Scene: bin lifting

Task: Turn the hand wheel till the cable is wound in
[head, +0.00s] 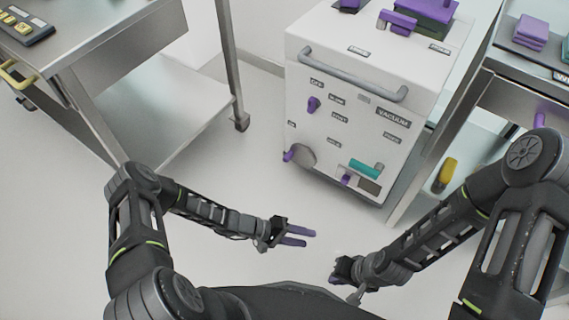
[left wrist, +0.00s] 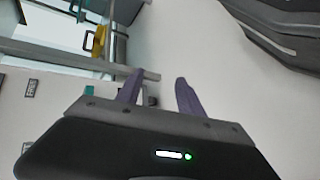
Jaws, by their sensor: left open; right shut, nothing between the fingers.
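A grey round hand wheel (head: 303,156) with a purple knob (head: 288,156) sits low on the left of the front of a white vacuum cabinet (head: 345,130). No cable can be made out. My left gripper (head: 314,238) is open and empty, its purple fingers pointing right over the floor, in front of the cabinet and apart from the wheel. Its fingers (left wrist: 158,84) also show in the left wrist view with nothing between them. My right gripper (head: 338,274) is shut and empty, lower and to the right of the left one, its fingertips hard to see.
The cabinet also has a grey bar handle (head: 352,75), a purple switch (head: 313,104) and a teal part (head: 366,168). A steel cart (head: 150,95) stands at the left, and a steel table (head: 480,85) at the right with a yellow object (head: 445,172) below it. Floor between is clear.

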